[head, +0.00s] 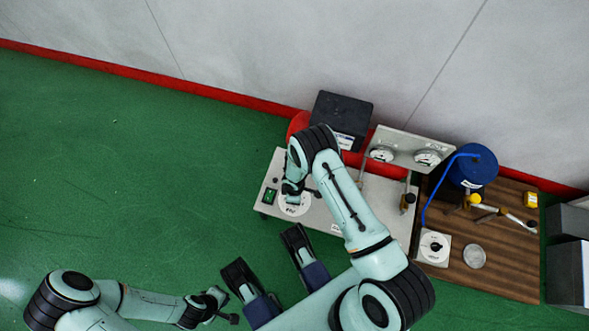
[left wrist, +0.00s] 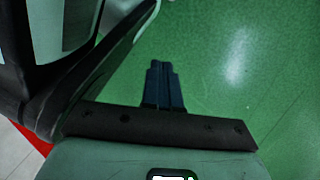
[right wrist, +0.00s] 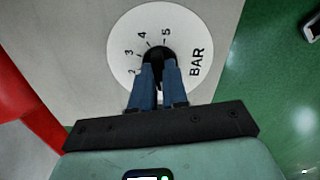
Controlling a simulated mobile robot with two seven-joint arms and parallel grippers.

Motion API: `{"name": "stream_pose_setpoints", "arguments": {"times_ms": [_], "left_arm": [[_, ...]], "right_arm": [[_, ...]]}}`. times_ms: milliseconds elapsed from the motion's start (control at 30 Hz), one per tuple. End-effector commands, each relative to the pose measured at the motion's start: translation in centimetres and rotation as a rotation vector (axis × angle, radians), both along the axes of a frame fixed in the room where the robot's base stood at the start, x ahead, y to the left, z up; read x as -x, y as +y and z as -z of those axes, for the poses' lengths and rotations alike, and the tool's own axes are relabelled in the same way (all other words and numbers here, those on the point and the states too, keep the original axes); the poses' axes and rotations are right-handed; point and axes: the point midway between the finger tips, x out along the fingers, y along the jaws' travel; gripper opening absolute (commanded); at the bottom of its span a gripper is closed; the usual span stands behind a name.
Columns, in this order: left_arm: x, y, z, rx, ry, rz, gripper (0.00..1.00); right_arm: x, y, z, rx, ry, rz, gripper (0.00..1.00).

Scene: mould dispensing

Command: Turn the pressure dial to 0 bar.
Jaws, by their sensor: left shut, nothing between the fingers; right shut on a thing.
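The pressure dial is a white disc (right wrist: 122,50) marked 2, 3, 4, 5 and BAR, with a black knob (right wrist: 156,54) at its centre. In the head view the dial (head: 293,208) sits on the left part of the light panel (head: 327,213). My right gripper (right wrist: 161,70) is shut on the knob from above; its fingers and hand hide part of the knob and the lower scale. I cannot tell where the knob points. My left gripper (left wrist: 162,68) is shut and empty over the green floor, at the lower left in the head view (head: 234,319).
A green switch (head: 269,196) is left of the dial. Two gauges (head: 382,154) (head: 428,158) stand behind the panel. To the right, a wooden table (head: 505,274) bears a blue drum (head: 473,166) and a second dial box (head: 433,248). The floor at left is clear.

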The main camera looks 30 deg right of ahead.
Motion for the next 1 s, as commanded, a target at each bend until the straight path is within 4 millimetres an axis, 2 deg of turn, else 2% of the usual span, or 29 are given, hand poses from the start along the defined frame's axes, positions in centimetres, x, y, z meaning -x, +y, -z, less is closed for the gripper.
{"name": "stream_pose_setpoints", "arguments": {"times_ms": [100,133,200,500,633,767,1000], "left_arm": [[0.0,0.0,0.0,0.000,0.000,0.000,0.00],[0.0,0.0,0.0,0.000,0.000,0.000,0.00],[0.0,0.0,0.0,0.000,0.000,0.000,0.00],[-0.1,0.0,0.0,0.000,-0.002,0.001,0.00],[-0.7,-0.1,-0.5,-0.002,-0.022,0.002,0.00],[-2.3,-0.3,-1.8,-0.005,-0.075,0.007,0.00],[-5.9,-0.8,-4.9,-0.011,-0.198,0.016,0.00]], "right_arm": [[-0.1,0.0,0.0,0.000,-0.001,-0.005,0.00],[-0.1,0.0,0.0,0.000,-0.001,-0.005,0.17],[-0.1,0.0,0.0,0.000,-0.001,-0.004,0.39],[0.0,0.0,-0.1,0.001,-0.001,-0.002,0.39],[-0.1,0.0,-1.2,0.000,-0.001,-0.001,0.39],[-0.1,0.0,-3.6,0.000,-0.003,0.000,0.39],[-0.1,0.0,-9.2,0.000,-0.004,0.000,0.39]]}}
